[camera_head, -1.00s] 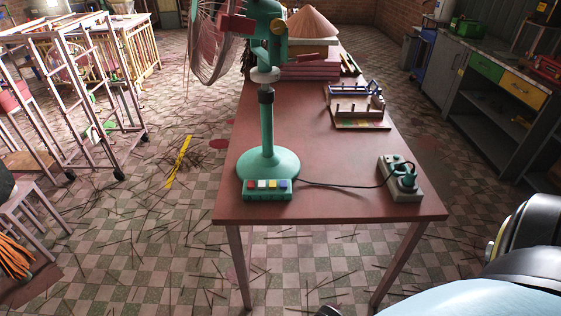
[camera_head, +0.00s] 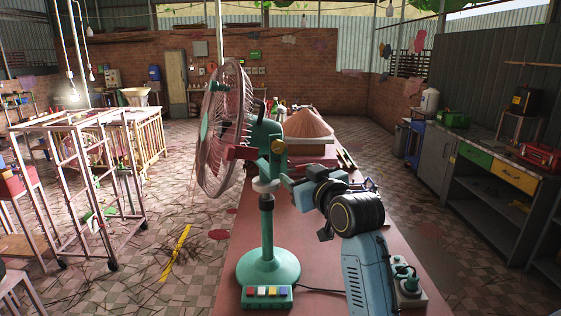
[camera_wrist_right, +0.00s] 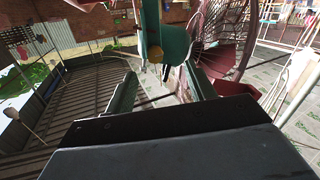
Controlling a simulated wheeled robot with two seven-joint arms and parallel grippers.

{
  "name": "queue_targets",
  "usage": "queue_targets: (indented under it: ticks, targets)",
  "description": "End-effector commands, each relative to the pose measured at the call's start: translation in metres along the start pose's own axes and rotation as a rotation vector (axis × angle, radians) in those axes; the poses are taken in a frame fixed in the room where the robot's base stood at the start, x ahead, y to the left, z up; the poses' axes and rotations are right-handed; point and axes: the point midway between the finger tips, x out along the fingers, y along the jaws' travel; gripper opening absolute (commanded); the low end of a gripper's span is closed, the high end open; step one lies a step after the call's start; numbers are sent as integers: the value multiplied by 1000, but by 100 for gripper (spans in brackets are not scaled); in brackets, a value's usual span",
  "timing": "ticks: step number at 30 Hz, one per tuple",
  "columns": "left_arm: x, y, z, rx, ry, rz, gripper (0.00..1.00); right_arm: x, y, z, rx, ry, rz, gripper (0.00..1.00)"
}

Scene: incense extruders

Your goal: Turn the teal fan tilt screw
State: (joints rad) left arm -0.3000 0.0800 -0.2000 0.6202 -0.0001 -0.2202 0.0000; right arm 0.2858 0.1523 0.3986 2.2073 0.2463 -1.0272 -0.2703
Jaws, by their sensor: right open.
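The teal fan stands upright on the table, with its teal round base (camera_head: 268,268) near the front. Its pinkish wire cage (camera_head: 222,130) faces left. A round yellow screw head (camera_head: 278,146) sits on the side of the teal tilt joint (camera_head: 274,165), below the motor housing. My right gripper (camera_head: 288,182) is just right of the joint and slightly below the screw head, open and empty. In the right wrist view its two fingers stand apart (camera_wrist_right: 162,80), with part of the teal fan (camera_wrist_right: 168,38) beyond them. I cannot tell whether they touch it. My left gripper is out of view.
Metal racks (camera_head: 85,190) stand left, a grey workbench (camera_head: 490,185) right.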

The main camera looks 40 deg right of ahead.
Motion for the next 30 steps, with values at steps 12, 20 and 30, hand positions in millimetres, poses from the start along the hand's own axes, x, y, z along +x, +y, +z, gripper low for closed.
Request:
queue_targets:
  ticks: [12, 20, 30]
  targets:
    - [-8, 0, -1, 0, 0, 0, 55, 36, 15, -24, 17, 56, 26, 55]
    - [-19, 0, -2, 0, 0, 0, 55, 81, 16, -26, 17, 56, 25, 55]
    - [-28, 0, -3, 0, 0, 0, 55, 126, 17, -28, 15, 56, 25, 55]
